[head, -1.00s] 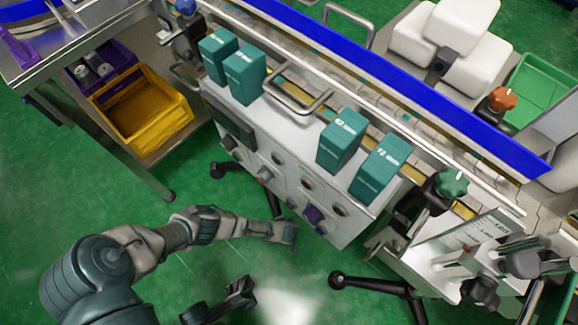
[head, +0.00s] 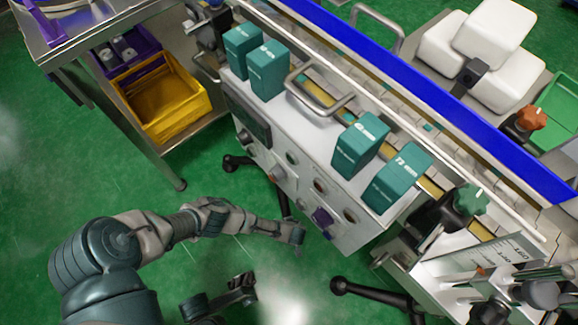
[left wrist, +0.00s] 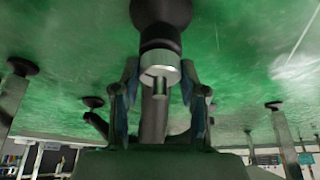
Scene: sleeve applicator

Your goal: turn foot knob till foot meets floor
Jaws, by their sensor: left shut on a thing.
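My left gripper (head: 297,238) is low over the green floor at the end of a black machine leg (head: 281,201). In the left wrist view, where the floor fills the top, its two fingers (left wrist: 160,100) stand on either side of a pale metal foot knob (left wrist: 160,72) and are shut on it. A black foot (left wrist: 160,15) shows beyond the knob, cut off by the top edge. I cannot tell whether it touches the floor. The head view hides the knob behind the gripper. My right gripper (head: 243,290) is at the bottom, apart from the machine; its finger opening is unclear.
The white machine body (head: 290,170) carries several teal boxes (head: 268,68). Another black leg (head: 375,295) with a round foot lies to the right. A steel table with a yellow bin (head: 165,105) stands at upper left. Floor at lower left is clear.

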